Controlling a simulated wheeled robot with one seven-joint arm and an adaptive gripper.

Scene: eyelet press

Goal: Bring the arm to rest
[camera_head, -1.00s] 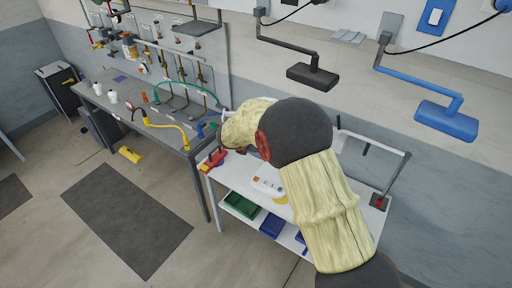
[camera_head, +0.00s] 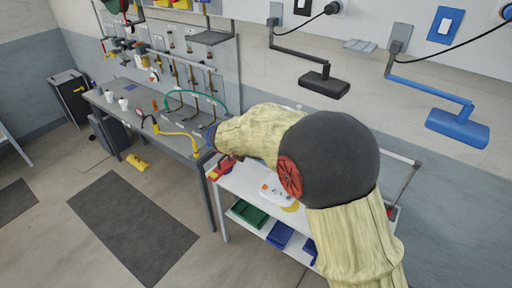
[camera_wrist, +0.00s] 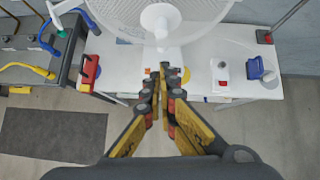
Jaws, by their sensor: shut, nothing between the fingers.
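My gripper (camera_wrist: 163,94) shows in the wrist view with its yellow and black fingers shut and nothing between them. It is in front of and above the white table (camera_wrist: 205,60), apart from it as far as I can tell. In the head view my arm, with a pale yellow cover and a dark joint, reaches over the right side of the white table (camera_head: 237,182). The gripper itself is hidden there behind the arm.
A red device (camera_wrist: 88,74) is at the table's left end. A white device (camera_wrist: 221,72) and a blue one (camera_wrist: 256,68) are at right. A white round fan-like thing (camera_wrist: 160,20) is at the top. A grey workbench (camera_head: 165,138) stands left. A dark floor mat (camera_head: 132,222) lies clear.

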